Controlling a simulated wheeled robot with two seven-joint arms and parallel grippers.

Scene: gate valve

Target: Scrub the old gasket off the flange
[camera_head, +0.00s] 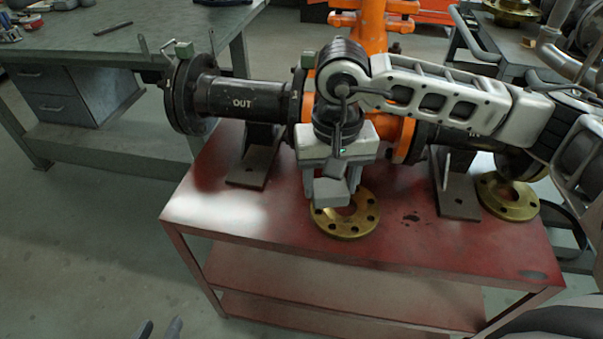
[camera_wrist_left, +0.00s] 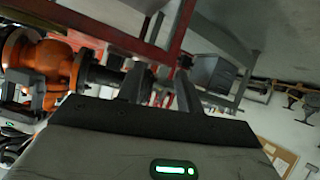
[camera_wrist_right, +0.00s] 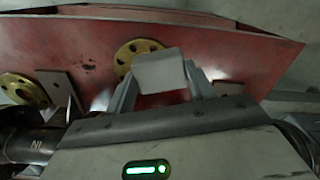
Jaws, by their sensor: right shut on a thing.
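A brass-coloured flange ring (camera_head: 367,208) with bolt holes lies flat on the red cart top (camera_head: 270,222). My right gripper (camera_head: 332,186) is above its back-left part, shut on a pale grey block (camera_head: 331,193). The block hides part of the ring; I cannot tell whether they touch. The right wrist view shows the block (camera_wrist_right: 160,70) between the fingers, over part of the ring (camera_wrist_right: 124,58). No gasket can be made out. A second brass flange (camera_head: 508,207) lies at the cart's right end. My left gripper (camera_head: 160,331) is open and empty, low at the bottom edge.
The black and orange valve assembly (camera_head: 240,98), marked OUT, stands on brackets along the cart's back, partly behind my right arm. A grey workbench (camera_head: 120,60) is at the back left. The cart top's front left is clear. Dark spots mark the top right of the ring.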

